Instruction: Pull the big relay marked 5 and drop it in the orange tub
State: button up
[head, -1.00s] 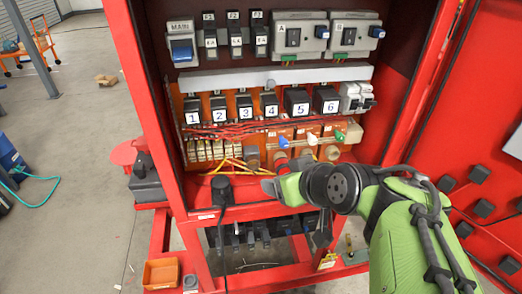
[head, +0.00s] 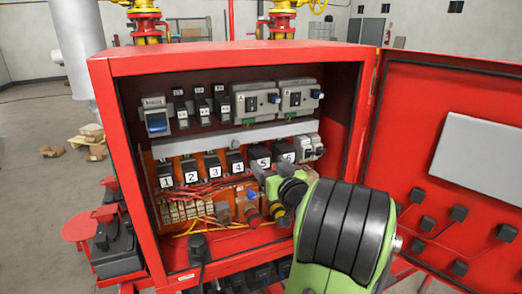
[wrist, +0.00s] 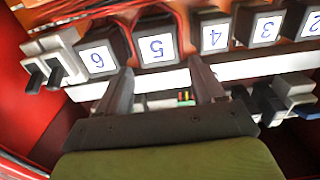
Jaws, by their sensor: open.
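The big relay marked 5 (head: 261,157) is a black block with a white label, seated in the lower row of the open red cabinet. In the wrist view, relay 5 (wrist: 156,48) appears upside down, just beyond my fingertips. My gripper (wrist: 160,72) is open and empty, with its fingers apart and pointing at relay 5, one toward each side of it. I see no contact. In the head view my gripper (head: 269,173) is just in front of and below relay 5, partly hidden by my wrist. The orange tub cannot be made out now.
Relay 6 (head: 286,152) stands close to one side of relay 5, and relay 4 (head: 235,160) to the other. Red wires (head: 205,187) run below the row. A grey rail (head: 235,137) passes above. The open cabinet door (head: 445,165) bounds the right side.

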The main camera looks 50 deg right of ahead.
aim_at(264, 158)
jog(key=p+x, duration=0.2)
jog(key=x, duration=0.3)
jog(key=shift+w+r, duration=0.1)
jog(key=shift+r, duration=0.05)
jog(key=shift+w+d, duration=0.25)
jog(key=shift+w, duration=0.15)
jog(key=c, duration=0.8)
jog(key=shift+o, duration=0.2)
jog(key=shift+s, duration=0.1)
jog(key=shift+s+f, duration=0.1)
jog(key=shift+f, duration=0.15)
jog(key=shift+a+b, duration=0.1)
jog(key=shift+b, duration=0.25)
jog(key=shift+s+a, duration=0.15)
jog(key=shift+s, duration=0.15)
